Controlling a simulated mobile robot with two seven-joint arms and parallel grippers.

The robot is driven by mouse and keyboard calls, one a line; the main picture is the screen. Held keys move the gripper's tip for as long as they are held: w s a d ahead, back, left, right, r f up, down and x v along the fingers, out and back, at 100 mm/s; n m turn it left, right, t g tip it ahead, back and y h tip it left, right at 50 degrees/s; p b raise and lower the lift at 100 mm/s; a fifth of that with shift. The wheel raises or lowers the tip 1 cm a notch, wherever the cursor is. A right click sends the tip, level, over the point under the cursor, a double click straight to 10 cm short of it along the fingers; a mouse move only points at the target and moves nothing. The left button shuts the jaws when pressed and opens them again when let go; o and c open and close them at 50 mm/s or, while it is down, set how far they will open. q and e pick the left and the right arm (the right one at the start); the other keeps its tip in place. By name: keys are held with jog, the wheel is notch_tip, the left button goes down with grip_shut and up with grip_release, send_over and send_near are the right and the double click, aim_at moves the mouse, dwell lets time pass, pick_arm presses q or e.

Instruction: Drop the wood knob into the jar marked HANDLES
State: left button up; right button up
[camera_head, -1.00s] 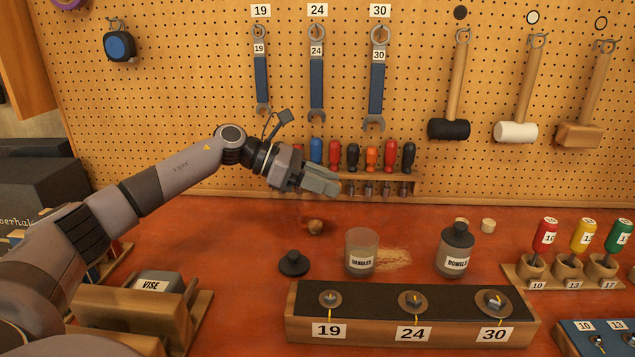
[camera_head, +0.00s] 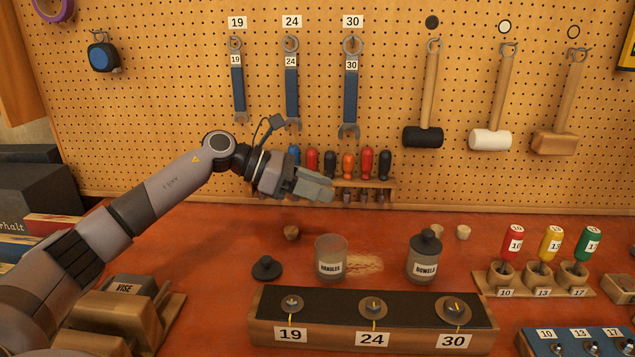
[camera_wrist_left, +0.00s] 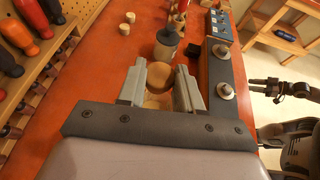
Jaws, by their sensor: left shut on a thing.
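My left gripper (camera_head: 322,187) reaches in from the left, above and behind the HANDLES jar. In the left wrist view its fingers (camera_wrist_left: 160,92) are shut on the round, pale wood knob (camera_wrist_left: 159,75). The fingers hide the knob in the head view. The HANDLES jar (camera_head: 331,258) is clear glass, stands upright on the red bench and has no lid on. A dark lid (camera_head: 267,268) lies left of it. My right gripper (camera_wrist_left: 265,87) shows small and dark at the right of the wrist view; its jaws are too small to judge.
A lidded DOWELS jar (camera_head: 424,258) stands to the right. A wrench-label block (camera_head: 372,325) runs along the front. A screwdriver rack (camera_head: 362,184) is behind the gripper. Sawdust (camera_head: 365,262) lies between the jars.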

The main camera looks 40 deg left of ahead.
pick_arm(q)
jog(key=b, duration=0.2)
send_over(318, 240)
notch_tip(318, 240, down, 5)
jog(key=shift+r, duration=0.1)
jog(key=o, duration=1.1)
jog(key=shift+s, duration=0.1)
jog(key=shift+c, duration=0.2)
jog(key=b+v, duration=0.2)
jog(key=v, duration=0.5)
